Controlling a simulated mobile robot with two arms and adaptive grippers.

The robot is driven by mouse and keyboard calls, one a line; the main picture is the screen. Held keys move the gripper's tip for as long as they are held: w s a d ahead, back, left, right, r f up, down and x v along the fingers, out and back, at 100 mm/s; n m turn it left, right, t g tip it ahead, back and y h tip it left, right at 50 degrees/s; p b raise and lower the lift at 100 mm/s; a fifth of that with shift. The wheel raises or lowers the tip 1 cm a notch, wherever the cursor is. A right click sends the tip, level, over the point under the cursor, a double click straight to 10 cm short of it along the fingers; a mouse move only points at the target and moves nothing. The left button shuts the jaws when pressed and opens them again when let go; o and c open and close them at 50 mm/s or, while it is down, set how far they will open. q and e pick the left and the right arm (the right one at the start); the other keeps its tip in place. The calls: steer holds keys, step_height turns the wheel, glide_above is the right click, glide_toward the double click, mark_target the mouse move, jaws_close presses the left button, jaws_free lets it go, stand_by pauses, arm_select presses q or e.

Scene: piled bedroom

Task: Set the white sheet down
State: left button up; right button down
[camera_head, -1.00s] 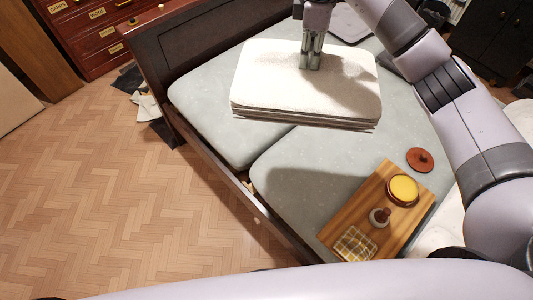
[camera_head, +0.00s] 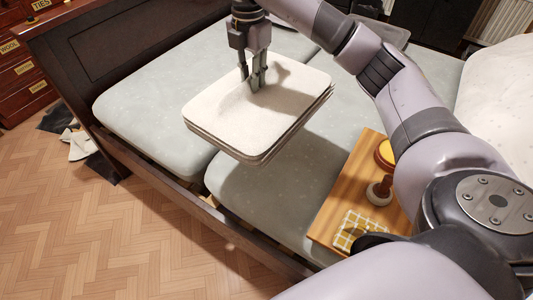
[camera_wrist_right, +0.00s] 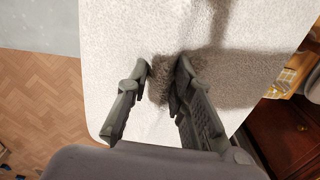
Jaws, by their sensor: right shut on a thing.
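The white sheet (camera_head: 240,110), a thick folded stack with rounded corners, is over the grey bed mattress (camera_head: 155,110) and spans the gap between its two sections. It looks raised above the mattress and casts a shadow to its right. My right gripper (camera_head: 257,85) comes down from above and is shut on the sheet's top, near the far middle. In the right wrist view the fingers (camera_wrist_right: 160,85) pinch a bunched fold of the sheet (camera_wrist_right: 130,40). The underside of the sheet is hidden. My left gripper is not in view.
A wooden board (camera_head: 328,210) on the mattress at right holds a yellow round item (camera_head: 385,152), a brown-and-white stamp-like item (camera_head: 380,190) and a checked cloth (camera_head: 358,230). The dark headboard (camera_head: 110,45) rises at left. Dark and pale scraps (camera_head: 82,146) lie on the floor.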

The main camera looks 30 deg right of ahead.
mark_target(257, 95)
steer(key=shift+s+d+f+n+b, duration=0.15)
steer(key=shift+d+f+b, duration=0.15)
steer(key=shift+f, duration=0.25)
steer(key=shift+s+d+f+n+b, duration=0.1)
steer(key=shift+d+f+n+b, duration=0.1)
steer(key=shift+f+b, duration=0.25)
step_height(257, 95, down, 4)
steer(key=shift+s+r+b, duration=0.1)
steer(key=shift+r+b, duration=0.1)
steer(key=shift+b, duration=0.3)
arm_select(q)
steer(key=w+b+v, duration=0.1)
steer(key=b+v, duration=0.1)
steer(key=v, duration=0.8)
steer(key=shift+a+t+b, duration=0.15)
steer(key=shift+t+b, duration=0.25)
arm_select(e)
steer(key=shift+f, duration=8.25)
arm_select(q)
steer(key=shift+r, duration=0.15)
arm_select(e)
steer(key=shift+f, duration=0.15)
steer(key=c, duration=1.4)
jaws_free()
